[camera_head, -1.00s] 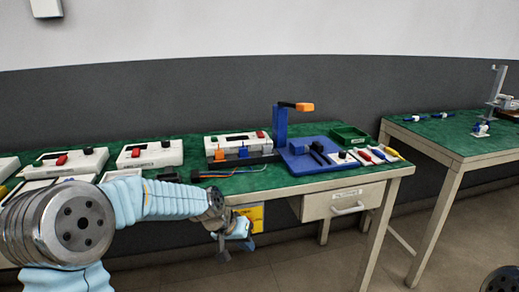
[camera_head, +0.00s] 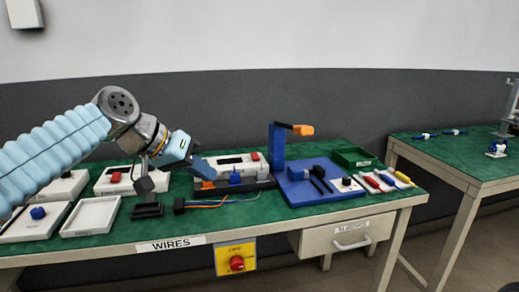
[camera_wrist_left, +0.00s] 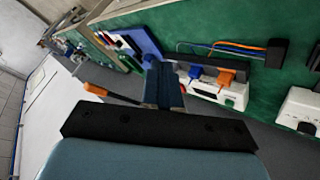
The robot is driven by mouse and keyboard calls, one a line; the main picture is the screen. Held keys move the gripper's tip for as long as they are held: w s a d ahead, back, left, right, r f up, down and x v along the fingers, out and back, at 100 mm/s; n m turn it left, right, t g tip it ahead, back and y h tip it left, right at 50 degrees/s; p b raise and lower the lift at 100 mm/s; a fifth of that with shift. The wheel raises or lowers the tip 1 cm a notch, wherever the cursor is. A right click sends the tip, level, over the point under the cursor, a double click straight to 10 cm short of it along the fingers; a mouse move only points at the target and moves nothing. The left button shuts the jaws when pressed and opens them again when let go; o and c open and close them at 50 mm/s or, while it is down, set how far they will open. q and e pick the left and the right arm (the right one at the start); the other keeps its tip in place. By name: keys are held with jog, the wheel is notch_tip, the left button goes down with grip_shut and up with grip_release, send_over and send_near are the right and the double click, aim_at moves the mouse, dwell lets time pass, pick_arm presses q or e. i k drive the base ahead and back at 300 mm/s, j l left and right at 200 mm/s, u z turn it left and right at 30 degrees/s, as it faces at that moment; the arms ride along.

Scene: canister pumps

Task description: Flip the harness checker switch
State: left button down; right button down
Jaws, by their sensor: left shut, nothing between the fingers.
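The harness checker (camera_head: 228,161) looks like a white box with a dark display and a red switch (camera_head: 255,156) on top. Which way the switch is set is too small to tell. An orange connector (camera_head: 207,185) and a blue connector (camera_head: 235,178) sit on a dark strip along its front. My left gripper (camera_head: 203,168) is shut and empty at the left end of the checker, apart from the red switch. In the left wrist view, the shut fingers (camera_wrist_left: 163,85) show beside the white checker (camera_wrist_left: 238,96). My right gripper is out of view.
Coloured wires (camera_head: 215,202) lie in front of the checker. A blue stand (camera_head: 280,150) with an orange tip rises to its right. More white boxes (camera_head: 113,180) stand at the left. A yellow box with a red button (camera_head: 237,262) hangs on the table's front.

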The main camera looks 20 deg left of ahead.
aim_at(255, 157)
jog(key=i, duration=1.15)
